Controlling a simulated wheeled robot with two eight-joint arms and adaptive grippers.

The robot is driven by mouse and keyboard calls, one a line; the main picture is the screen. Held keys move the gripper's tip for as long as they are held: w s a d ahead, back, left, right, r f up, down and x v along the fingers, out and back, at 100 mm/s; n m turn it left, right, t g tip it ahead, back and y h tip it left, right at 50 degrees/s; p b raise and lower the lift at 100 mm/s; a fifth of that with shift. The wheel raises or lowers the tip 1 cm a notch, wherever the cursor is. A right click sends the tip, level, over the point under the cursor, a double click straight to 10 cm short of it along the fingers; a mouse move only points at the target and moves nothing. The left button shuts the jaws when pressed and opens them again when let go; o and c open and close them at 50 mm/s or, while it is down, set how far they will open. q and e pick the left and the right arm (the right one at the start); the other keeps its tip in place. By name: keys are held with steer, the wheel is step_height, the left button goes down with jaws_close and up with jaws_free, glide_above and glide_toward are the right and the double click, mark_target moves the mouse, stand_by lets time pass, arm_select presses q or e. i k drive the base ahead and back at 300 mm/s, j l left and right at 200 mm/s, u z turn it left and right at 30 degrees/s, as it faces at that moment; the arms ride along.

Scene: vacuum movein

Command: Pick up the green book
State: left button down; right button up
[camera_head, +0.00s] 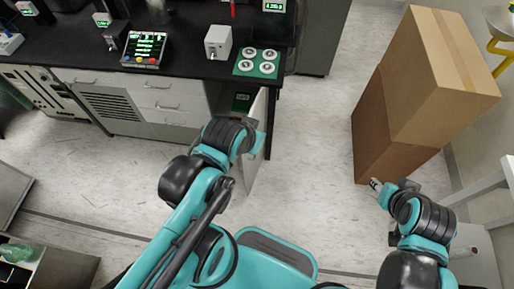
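A dark green item with pale markings, likely the green book (241,102), shows inside an open cabinet under the black counter. The countertop and door hide part of it. The cabinet's pale door (257,150) stands swung out. My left gripper (256,140) is at the door, in front of and below the book and apart from it. My own wrist covers much of it, so its fingers are not clear. My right gripper (376,184) is far to the right, by the base of the cardboard boxes. Its fingers are too small to read, and I see nothing held.
The black counter (190,66) carries a green board with white discs (258,63), a white device (218,42) and a panel with a lit screen (145,49). Stacked cardboard boxes (425,85) stand at the right. The floor (310,130) between counter and boxes is clear.

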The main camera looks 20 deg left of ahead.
mark_target(242, 102)
steer(key=i+j+u, duration=0.15)
steer(key=j, duration=0.2)
steer(key=i+j+u, duration=0.15)
steer(key=j, duration=0.25)
steer(key=i+j+u, duration=0.15)
steer(key=j, duration=0.2)
steer(key=i+j+u, duration=0.15)
steer(key=j, duration=0.15)
steer(key=k+j+u, duration=0.2)
steer(key=u, duration=0.25)
steer(key=i+l+z, duration=0.1)
steer(key=z, duration=0.15)
steer(key=i+l+z, duration=0.25)
steer(key=k+j, duration=0.1)
